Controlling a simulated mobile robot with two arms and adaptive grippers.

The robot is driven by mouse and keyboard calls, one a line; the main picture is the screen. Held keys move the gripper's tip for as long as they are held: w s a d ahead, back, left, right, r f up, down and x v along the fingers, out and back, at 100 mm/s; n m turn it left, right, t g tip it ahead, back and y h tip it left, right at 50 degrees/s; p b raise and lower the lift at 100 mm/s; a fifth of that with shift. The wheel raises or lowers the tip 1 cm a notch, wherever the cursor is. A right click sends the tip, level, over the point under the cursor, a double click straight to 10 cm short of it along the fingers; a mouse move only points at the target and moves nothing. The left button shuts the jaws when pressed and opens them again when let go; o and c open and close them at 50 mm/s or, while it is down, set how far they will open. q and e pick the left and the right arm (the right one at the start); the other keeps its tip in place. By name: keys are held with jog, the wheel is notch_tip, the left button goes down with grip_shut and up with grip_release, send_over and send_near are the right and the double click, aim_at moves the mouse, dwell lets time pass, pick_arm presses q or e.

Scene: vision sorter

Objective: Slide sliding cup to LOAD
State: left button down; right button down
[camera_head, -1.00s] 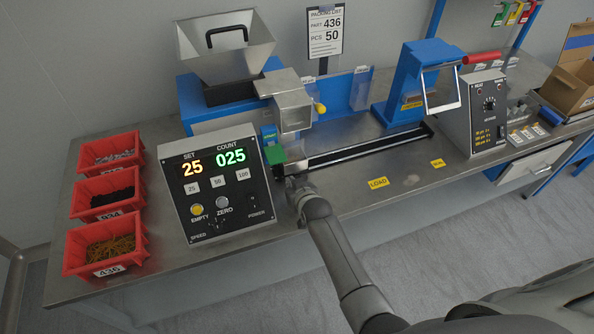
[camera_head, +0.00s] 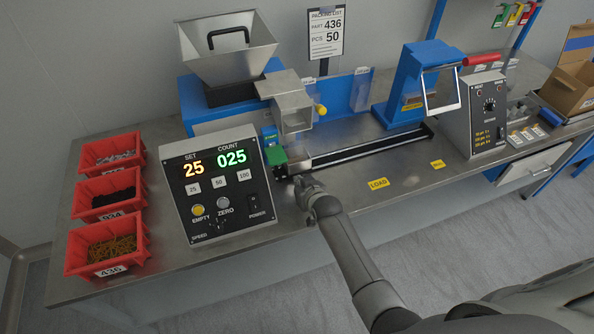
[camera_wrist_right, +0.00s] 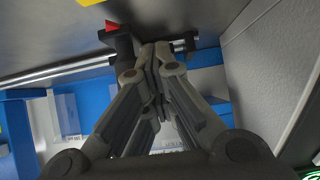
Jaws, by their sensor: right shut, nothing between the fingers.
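The sliding cup (camera_head: 298,158) looks like a small grey metal part at the left end of the dark rail (camera_head: 370,147), below the chute. My right gripper (camera_head: 300,182) is shut and empty, low at the front of the rail's left end. In the right wrist view its fingertips (camera_wrist_right: 157,50) are together beside a black post with a red pointer (camera_wrist_right: 118,28); I cannot tell whether they touch. The yellow LOAD label (camera_head: 378,183) lies to the right on the bench front. My left gripper is not in view.
The counter box (camera_head: 220,190) stands close left of my right gripper. The bench front between gripper and LOAD label is clear.

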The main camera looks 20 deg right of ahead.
jog(key=d, duration=0.4)
jog(key=shift+w+d, duration=0.15)
jog(key=shift+d, duration=1.2)
jog(key=shift+d+b, duration=0.55)
jog(key=shift+d, duration=2.1)
jog(key=shift+w+d+b, duration=0.15)
jog(key=shift+d+b, duration=1.1)
jog(key=shift+d, duration=1.75)
jog(key=shift+d+b, duration=0.9)
jog(key=shift+d, duration=0.9)
jog(key=shift+w+d+b, duration=0.1)
jog(key=shift+d+b, duration=0.25)
jog(key=shift+b, duration=0.05)
